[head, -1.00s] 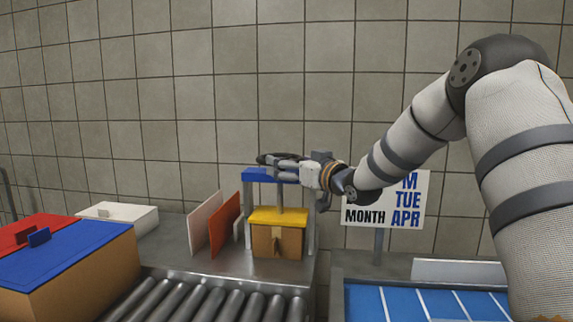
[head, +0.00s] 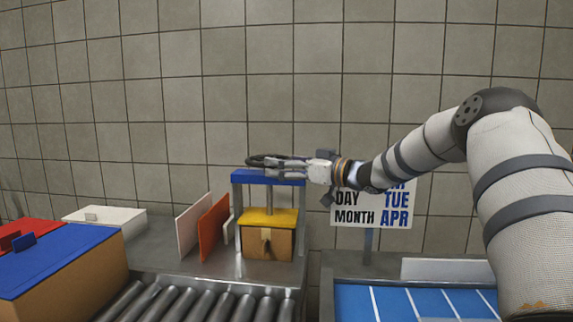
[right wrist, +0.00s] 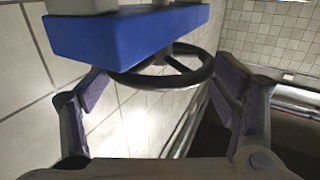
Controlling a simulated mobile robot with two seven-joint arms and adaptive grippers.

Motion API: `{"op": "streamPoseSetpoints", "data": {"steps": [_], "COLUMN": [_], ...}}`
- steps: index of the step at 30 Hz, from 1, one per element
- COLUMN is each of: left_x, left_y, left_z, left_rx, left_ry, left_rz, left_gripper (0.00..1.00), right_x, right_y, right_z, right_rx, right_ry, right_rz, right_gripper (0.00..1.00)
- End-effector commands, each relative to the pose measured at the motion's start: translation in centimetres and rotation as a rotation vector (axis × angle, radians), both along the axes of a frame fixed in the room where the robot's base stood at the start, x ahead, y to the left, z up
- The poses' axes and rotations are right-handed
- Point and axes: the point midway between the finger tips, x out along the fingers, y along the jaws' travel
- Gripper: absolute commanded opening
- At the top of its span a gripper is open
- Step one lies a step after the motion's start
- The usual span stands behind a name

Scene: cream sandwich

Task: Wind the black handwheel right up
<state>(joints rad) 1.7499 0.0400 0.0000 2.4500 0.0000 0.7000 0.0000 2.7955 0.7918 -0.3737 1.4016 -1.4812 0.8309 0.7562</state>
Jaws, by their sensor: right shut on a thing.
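The black handwheel (head: 262,159) sits on top of the press, above its blue crossbeam (head: 268,177). A spindle runs down from the beam to a yellow plate (head: 268,217), which lies on a brown box (head: 266,244). My right gripper (head: 283,167) reaches in from the right at wheel height and is shut on the handwheel. In the right wrist view the wheel (right wrist: 178,79) lies between the two fingers (right wrist: 162,90), with the blue beam (right wrist: 125,40) beside it. The exact finger contact is hard to see. My left gripper is not in view.
A calendar sign (head: 372,210) stands right of the press, partly behind my right wrist. White and orange panels (head: 214,227) stand to its left. Rollers (head: 190,303) lie in front, and a large blue-lidded box (head: 62,262) is at the left.

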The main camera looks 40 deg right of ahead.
Motion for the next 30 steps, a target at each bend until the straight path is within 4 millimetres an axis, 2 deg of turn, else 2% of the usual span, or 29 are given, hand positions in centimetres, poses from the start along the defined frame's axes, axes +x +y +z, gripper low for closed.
{"op": "streamPoseSetpoints", "data": {"steps": [4,5,7,16,19,30], "left_x": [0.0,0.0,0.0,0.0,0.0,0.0], "left_y": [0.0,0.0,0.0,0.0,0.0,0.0], "left_z": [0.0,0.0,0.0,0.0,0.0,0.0], "left_rx": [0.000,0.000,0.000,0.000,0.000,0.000], "left_ry": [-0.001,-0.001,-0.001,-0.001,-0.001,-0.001], "left_rz": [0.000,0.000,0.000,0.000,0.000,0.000], "left_gripper": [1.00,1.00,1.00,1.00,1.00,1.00], "right_x": [0.1,0.1,0.1,0.0,0.1,0.1], "right_y": [0.0,0.0,0.0,0.0,0.1,0.1], "right_z": [0.5,0.6,0.5,0.2,0.8,9.0], "right_rx": [0.002,0.002,0.002,0.001,-0.002,-0.004], "right_ry": [-0.011,-0.011,-0.010,-0.005,-0.006,-0.008], "right_rz": [-0.002,-0.002,-0.002,-0.001,0.000,-0.001], "right_gripper": [0.53,0.85,1.00,1.00,1.00,1.00]}}
